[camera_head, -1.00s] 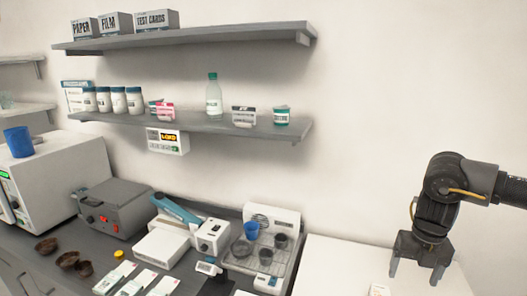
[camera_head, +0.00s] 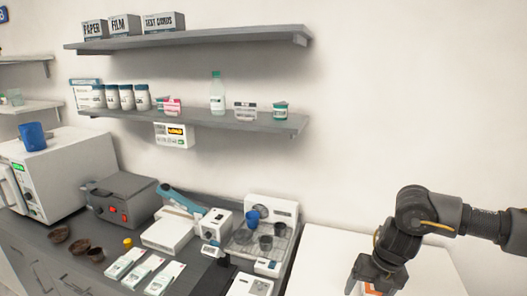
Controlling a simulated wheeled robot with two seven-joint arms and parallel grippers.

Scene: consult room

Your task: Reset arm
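My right gripper (camera_head: 373,288) reaches in from the right and points down over the white table surface at the lower right. Its fingers look spread apart, but the tips are partly cut off by the bottom edge of the view. A small patch of white and orange shows below the gripper, mostly hidden, and I cannot tell whether it is touched. My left gripper is not in view.
A dark counter (camera_head: 85,268) at the left holds a white machine (camera_head: 70,168), a grey box (camera_head: 120,200), brown bowls (camera_head: 78,247), white test cards (camera_head: 145,272) and a tray machine with cups (camera_head: 272,213). Shelves (camera_head: 200,122) hang above. The wall side at right is clear.

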